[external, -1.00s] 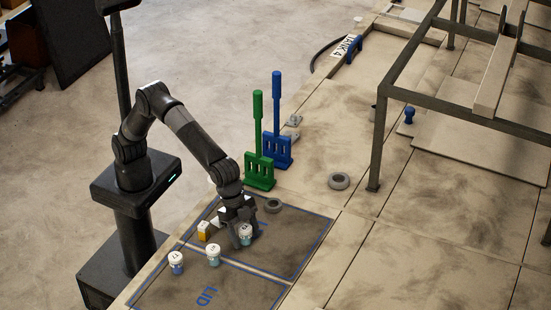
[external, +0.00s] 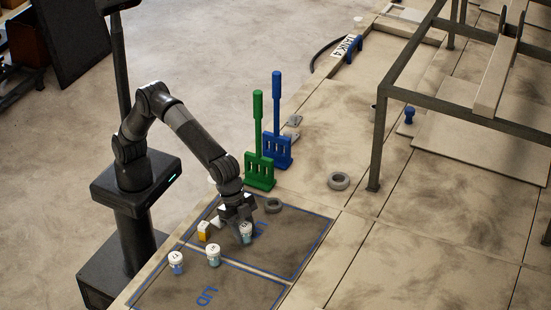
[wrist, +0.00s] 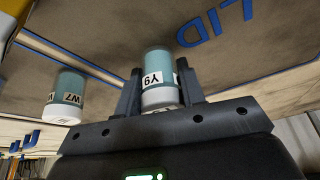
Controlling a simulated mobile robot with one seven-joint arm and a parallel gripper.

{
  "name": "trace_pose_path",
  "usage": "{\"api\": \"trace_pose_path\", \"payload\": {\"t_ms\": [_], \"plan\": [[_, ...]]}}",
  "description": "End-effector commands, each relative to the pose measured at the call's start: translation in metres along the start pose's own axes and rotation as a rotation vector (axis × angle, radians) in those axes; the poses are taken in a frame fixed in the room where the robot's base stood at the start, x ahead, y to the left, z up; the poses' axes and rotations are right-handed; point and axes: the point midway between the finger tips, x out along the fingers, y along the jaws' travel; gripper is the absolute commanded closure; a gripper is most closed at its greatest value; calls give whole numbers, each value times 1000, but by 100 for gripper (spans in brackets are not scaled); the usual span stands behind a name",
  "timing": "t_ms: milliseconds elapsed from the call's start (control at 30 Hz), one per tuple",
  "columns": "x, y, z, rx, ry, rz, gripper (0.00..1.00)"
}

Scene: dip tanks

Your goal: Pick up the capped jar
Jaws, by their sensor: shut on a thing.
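In the wrist view the same jar (wrist: 158,68) carries a white label reading Y9. The two fingers of my gripper (wrist: 160,88) stand on either side of it, shut on it, with its white lid end toward the palm. I cannot tell whether its base is clear of the surface. Another white-capped jar (wrist: 66,97), labelled W7, stands apart to the left.
Green (external: 259,170) and blue (external: 277,150) racks with upright handles stand beyond. The near LID area is mostly bare.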

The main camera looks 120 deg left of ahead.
Motion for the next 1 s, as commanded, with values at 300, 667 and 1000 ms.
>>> {"api": "trace_pose_path", "payload": {"t_ms": [300, 667, 1000], "plan": [[-51, 24, -4, 5, 4, 1, 87], [-104, 83, 16, 2, 2, 1, 87], [-118, 98, 20, 0, 1, 0, 87]]}}
